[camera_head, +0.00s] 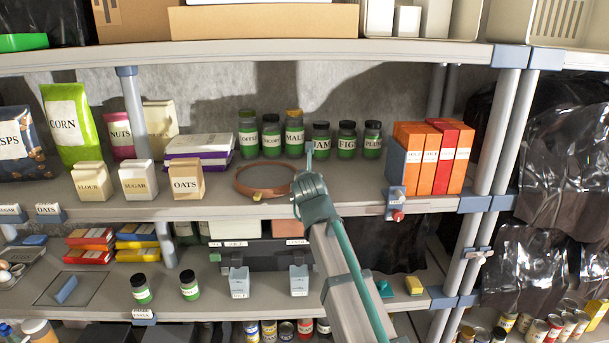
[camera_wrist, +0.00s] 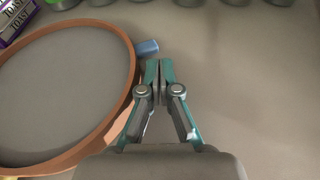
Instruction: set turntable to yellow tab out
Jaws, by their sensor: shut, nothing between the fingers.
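The turntable (camera_head: 240,187) is a low disc with an orange-brown rim and a grey top, lying on the middle shelf. A small yellow tab (camera_head: 257,196) is on its front rim, facing the shelf's front edge. In the wrist view the turntable's rim (camera_wrist: 128,75) fills the left side. A blue tab (camera_wrist: 148,48) sticks out from the rim's right side; I cannot make it out in the head view. My gripper (camera_head: 309,147) is at the turntable's right.
Several green jars (camera_head: 271,137) stand behind the turntable. White-and-purple boxes (camera_head: 199,150) and an oats bag (camera_head: 186,181) are to its left. Orange and red boxes (camera_head: 430,160) stand farther right. The shelf right of my gripper is bare up to these boxes.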

